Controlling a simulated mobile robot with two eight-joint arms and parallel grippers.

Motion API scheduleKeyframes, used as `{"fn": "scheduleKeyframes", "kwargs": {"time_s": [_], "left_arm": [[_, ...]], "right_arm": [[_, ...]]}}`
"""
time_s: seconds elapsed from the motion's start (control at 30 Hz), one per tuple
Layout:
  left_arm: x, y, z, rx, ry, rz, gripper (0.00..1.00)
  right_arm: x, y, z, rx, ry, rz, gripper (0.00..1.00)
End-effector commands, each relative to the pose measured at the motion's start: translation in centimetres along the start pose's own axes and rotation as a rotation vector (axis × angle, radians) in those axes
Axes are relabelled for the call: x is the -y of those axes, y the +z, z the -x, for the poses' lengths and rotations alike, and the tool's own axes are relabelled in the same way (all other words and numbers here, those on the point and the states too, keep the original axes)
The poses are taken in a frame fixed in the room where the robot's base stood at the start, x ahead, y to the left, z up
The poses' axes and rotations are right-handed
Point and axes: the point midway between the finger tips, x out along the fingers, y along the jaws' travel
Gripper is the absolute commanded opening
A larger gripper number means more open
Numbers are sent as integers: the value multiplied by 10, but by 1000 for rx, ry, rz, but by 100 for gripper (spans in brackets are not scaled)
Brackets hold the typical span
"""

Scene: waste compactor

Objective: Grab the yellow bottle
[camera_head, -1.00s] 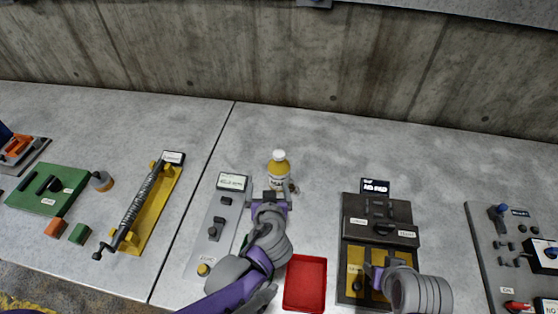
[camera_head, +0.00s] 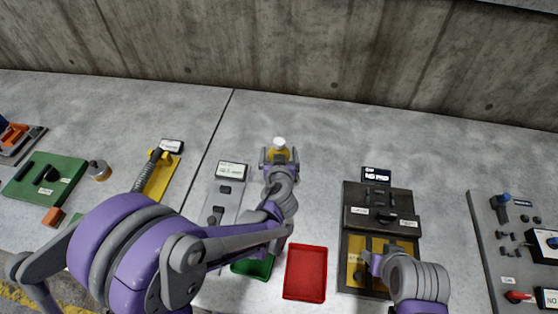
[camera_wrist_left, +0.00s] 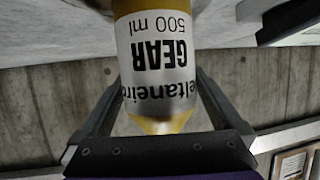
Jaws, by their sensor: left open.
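The yellow bottle (camera_head: 279,154) has a white cap and stands upright on the grey table, behind my left gripper. My left gripper (camera_head: 279,160) is open with its fingers on either side of the bottle. In the left wrist view the bottle (camera_wrist_left: 160,62) lies between the two open fingers (camera_wrist_left: 155,105), its white label reading "GEAR 500 ml". A gap shows beside the bottle on the left; contact on the right is hard to tell. My right gripper (camera_head: 374,265) is low at the right over a yellow plate; its fingers are too unclear to judge.
A red tray (camera_head: 305,272) and a green tray (camera_head: 253,267) lie in front of the bottle. A grey switch panel (camera_head: 222,200) is to its left, a black and yellow unit (camera_head: 378,210) to its right. The table behind the bottle is clear up to the concrete wall.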

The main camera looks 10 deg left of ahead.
Motion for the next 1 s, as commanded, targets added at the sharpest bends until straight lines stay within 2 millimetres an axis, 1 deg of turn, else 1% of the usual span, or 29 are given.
{"fn": "scheduleKeyframes", "kwargs": {"time_s": [0.03,0.1,0.3,0.33,0.47,0.5,0.57,0.6,0.67,0.7,0.77,0.8,0.83,1.0], "left_arm": [[0,0,-5,0,0,1,100],[0,1,-8,0,1,1,100],[0,1,-9,0,1,0,100],[0,1,-9,0,1,0,98],[0,1,-8,0,1,0,75],[0,1,-8,0,1,0,68],[0,1,-8,0,1,0,57],[0,1,-8,0,1,0,50],[0,1,-8,0,1,0,39],[0,1,-8,0,1,0,32],[0,1,-8,0,1,0,21],[0,1,-8,0,1,0,14],[0,1,-8,0,1,0,9],[0,0,-8,0,1,0,9]], "right_arm": [[0,0,0,0,0,0,50],[0,0,0,0,0,0,50],[0,0,0,0,0,0,50],[0,0,0,0,0,0,50],[0,0,0,0,0,0,50],[0,0,0,0,0,0,50],[0,0,0,0,0,0,50],[0,0,0,0,0,0,50],[0,0,0,0,0,0,50],[0,0,0,0,0,0,50],[0,0,0,0,0,0,50],[0,0,0,0,0,0,50],[0,0,0,0,0,0,50],[0,0,0,0,0,0,50]]}}
